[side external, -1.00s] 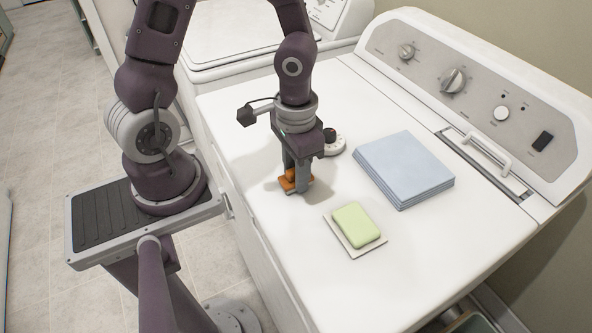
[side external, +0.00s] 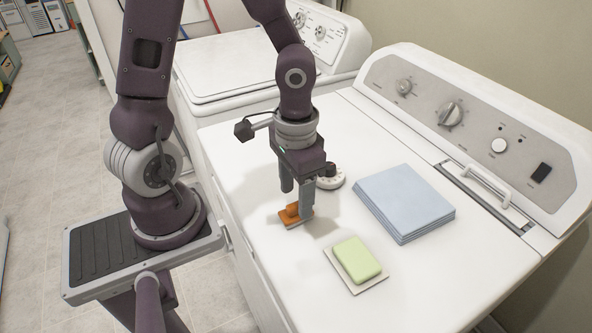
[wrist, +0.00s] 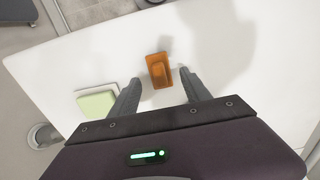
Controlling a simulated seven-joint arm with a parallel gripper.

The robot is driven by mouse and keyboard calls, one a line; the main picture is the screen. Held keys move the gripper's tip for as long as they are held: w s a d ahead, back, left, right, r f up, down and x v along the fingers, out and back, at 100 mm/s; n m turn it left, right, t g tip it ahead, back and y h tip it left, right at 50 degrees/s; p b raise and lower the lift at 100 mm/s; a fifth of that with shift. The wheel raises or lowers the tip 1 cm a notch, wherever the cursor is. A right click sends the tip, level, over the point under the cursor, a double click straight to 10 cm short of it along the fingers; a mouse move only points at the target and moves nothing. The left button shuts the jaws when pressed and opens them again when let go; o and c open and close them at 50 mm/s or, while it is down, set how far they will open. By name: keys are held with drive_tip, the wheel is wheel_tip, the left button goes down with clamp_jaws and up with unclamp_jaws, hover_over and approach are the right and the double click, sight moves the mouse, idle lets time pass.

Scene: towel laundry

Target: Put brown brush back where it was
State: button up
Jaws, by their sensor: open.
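The brown brush (side external: 294,215) is an orange-brown block with a raised grip, lying on the white machine top near its front left edge. In the wrist view the brush (wrist: 159,70) lies beyond and between the two fingertips, with a gap on each side. My gripper (side external: 297,196) is open and empty just above the brush, its fingers pointing down. In the wrist view my gripper (wrist: 160,75) shows both fingers spread apart. The fingers partly hide the brush in the side view.
A green soap bar (side external: 357,259) sits on a pale dish (side external: 372,285) in front. A folded blue towel stack (side external: 404,202) lies to the right. A round white timer with a dark knob (side external: 330,178) stands behind the gripper. The white top (side external: 440,270) is clear at front right.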

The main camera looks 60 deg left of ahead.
sight(296, 204)
drive_tip(key=s+r+t, duration=0.2)
drive_tip(key=s+r, duration=0.2)
drive_tip(key=r, duration=0.4)
drive_tip(key=s+r+t, duration=0.3)
drive_tip(key=r, duration=0.6)
drive_tip(key=shift+s+r+t, duration=0.2)
drive_tip(key=shift+s+t, duration=0.1)
drive_tip(key=shift+s, duration=0.05)
drive_tip(key=shift+c, duration=0.5)
